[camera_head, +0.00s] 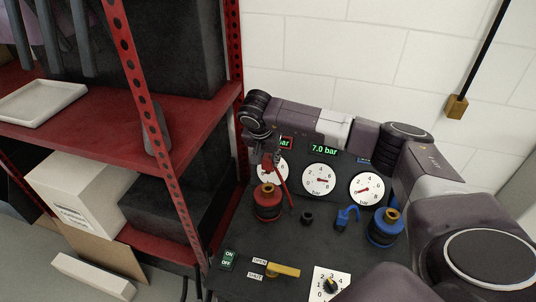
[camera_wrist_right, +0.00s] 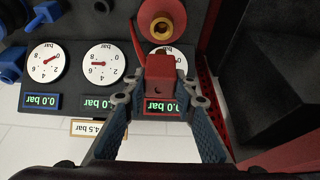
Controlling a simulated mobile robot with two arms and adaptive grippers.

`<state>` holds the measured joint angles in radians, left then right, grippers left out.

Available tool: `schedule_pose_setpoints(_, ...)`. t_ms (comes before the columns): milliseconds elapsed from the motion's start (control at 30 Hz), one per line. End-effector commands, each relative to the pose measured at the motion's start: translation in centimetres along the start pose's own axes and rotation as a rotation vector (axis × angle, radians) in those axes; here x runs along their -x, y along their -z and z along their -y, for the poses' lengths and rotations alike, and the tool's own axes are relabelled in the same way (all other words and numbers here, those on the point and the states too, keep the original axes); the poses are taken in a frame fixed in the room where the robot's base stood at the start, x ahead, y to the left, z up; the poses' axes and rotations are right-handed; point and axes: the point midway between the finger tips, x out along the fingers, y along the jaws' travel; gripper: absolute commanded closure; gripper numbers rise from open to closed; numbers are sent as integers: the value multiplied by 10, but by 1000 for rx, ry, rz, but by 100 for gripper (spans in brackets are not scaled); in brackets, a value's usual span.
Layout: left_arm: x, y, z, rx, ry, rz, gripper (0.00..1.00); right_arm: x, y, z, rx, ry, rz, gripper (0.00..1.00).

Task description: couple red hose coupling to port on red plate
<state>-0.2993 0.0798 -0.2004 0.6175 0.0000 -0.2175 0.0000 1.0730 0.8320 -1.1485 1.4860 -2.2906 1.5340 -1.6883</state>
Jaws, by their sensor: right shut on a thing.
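My right gripper (camera_head: 267,150) hangs over the left part of a dark panel. In the wrist view its fingers (camera_wrist_right: 160,98) are shut on a red block-shaped coupling (camera_wrist_right: 160,75), one on each side. A thin red piece, part of the coupling or its hose, slants down from the gripper in the head view (camera_head: 282,180). Below stands a red round fitting (camera_head: 267,208) with a brass top, which also shows just beyond the coupling in the wrist view (camera_wrist_right: 152,10). The coupling appears apart from the brass; the exact gap is unclear. No separate red plate can be made out. My left gripper is not in view.
Gauges (camera_head: 320,179) line the panel's back, close to my right arm. A blue fitting (camera_head: 386,232) and blue coupling (camera_head: 346,216) are to the right. A yellow lever (camera_head: 284,270) and a knob (camera_head: 330,286) are in front. A red shelf post (camera_head: 163,140) stands to the left.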

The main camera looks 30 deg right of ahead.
Motion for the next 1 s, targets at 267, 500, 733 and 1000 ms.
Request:
schedule_pose_setpoints(267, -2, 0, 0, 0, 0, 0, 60, 0, -1, 0, 2, 1, 0, 100)
schedule_pose_setpoints(500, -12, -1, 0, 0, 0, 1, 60, -13, -7, 0, 2, 0, 1, 100)
schedule_pose_setpoints(733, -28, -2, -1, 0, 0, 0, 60, -33, -15, 0, 2, 0, 1, 100)
schedule_pose_setpoints(1000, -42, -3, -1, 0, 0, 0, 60, -52, -23, 0, 2, 1, 0, 100)
